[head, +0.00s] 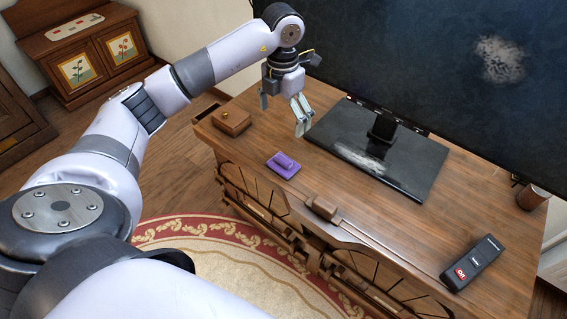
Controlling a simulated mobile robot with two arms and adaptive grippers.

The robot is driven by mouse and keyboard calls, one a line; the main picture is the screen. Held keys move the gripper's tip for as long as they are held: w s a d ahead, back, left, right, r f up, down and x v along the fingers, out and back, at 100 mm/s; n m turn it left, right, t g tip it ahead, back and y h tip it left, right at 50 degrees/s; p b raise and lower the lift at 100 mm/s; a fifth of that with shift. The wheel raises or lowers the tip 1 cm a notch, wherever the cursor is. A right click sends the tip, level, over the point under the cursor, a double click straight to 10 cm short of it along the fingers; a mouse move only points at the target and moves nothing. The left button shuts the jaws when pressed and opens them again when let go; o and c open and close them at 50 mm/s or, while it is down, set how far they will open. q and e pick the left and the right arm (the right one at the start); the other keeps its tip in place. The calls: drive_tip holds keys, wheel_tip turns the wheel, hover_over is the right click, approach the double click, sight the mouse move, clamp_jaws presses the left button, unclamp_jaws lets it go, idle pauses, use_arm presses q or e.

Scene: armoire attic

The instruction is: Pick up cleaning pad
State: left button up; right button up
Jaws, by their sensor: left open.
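The cleaning pad (283,165) looks like a purple block with a raised grip on top. It lies flat on the wooden cabinet top (400,215), near its front edge at the left. My left gripper (283,115) is open and empty, with its fingers pointing down. It hangs above the cabinet top, behind the pad in the picture and apart from it. My right gripper is not in view.
A large dark screen (430,60) with a whitish smudge stands on a black base (385,160) behind the pad. A small wooden box (232,121) sits left of the pad. A black device (473,262) and a brown cup (533,196) are at the right.

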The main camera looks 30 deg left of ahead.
sight(284, 159)
use_arm(q)
wheel_tip(284, 159, down, 15)
drive_tip(key=shift+d+f+b, duration=0.15)
drive_tip(key=shift+b, duration=0.55)
drive_tip(key=shift+f, duration=0.5)
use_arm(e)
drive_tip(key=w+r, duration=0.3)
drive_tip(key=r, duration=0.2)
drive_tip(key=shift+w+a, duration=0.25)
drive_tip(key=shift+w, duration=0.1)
